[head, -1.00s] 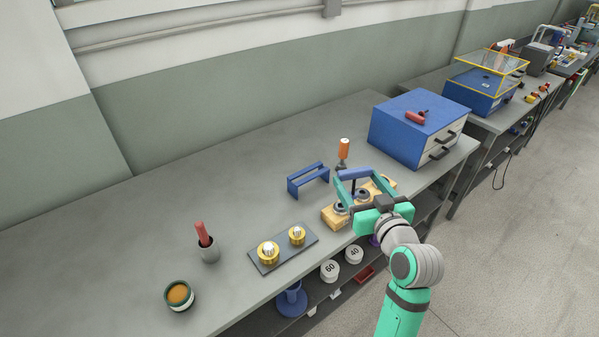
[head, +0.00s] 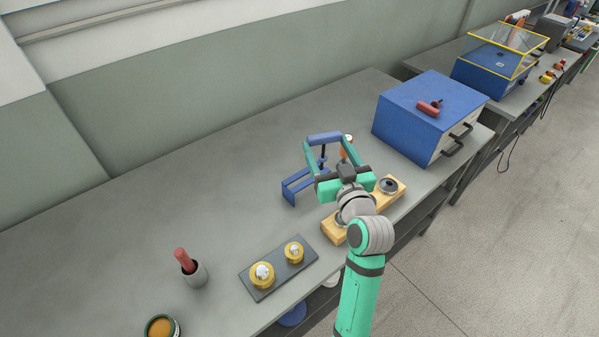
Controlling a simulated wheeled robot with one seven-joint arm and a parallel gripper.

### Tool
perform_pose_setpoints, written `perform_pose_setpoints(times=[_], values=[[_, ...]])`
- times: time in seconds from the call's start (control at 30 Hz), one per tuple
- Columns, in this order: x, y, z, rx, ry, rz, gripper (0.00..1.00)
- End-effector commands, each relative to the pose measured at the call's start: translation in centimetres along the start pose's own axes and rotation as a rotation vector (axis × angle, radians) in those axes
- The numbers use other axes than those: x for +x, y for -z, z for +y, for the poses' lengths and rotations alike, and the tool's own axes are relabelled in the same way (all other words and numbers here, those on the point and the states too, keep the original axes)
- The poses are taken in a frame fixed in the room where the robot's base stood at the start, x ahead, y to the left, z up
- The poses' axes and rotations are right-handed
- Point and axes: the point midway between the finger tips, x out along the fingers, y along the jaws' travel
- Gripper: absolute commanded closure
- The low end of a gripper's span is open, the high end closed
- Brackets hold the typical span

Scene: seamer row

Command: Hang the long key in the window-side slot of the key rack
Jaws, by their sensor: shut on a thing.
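My gripper (head: 325,144) is shut on a T-shaped key (head: 324,138), with a fingertip at each end of its blue crossbar. The key's dark shaft hangs down between the fingers, and its lower end is partly hidden by the gripper. The blue key rack (head: 290,192) stands on the bench just left of and below the gripper in the head view. Its right part is covered by the gripper. The key appears above the rack; I cannot tell whether they touch. The slots cannot be made out.
An orange-handled tool (head: 347,141) stands close behind the gripper. A wooden block (head: 396,193) with round metal parts lies under my arm. A blue drawer cabinet (head: 420,115) with a red-handled key (head: 428,108) on top stands right. A grey plate (head: 262,291) holds brass pieces. The bench's back left is clear.

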Motion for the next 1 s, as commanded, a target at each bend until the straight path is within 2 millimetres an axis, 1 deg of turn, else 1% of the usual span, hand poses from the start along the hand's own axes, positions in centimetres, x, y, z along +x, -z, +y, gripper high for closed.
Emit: perform_pose_setpoints(times=[0.03, 0.1, 0.2, 0.33, 0.57, 0.67, 0.8, 0.9, 1.0], values=[[0.5, -0.6, -1.2, 0.002, 0.004, -0.002, 0.57], [1.1, -1.3, -2.5, 0.002, 0.004, -0.002, 0.57], [1.6, -3.2, -3.6, 0.004, 0.0, -0.004, 0.57], [2.2, -5.0, -4.8, 0.003, -0.002, -0.003, 0.57], [2.7, -6.3, -5.8, 0.001, -0.004, -0.001, 0.57], [3.0, -7.4, -6.5, 0.002, -0.003, -0.003, 0.57], [2.9, -9.4, -6.3, 0.002, -0.005, -0.003, 0.57], [2.9, -10.0, -6.2, 0.001, -0.005, -0.001, 0.57], [2.9, -10.1, -6.1, 0.0, -0.006, 0.0, 0.57]])
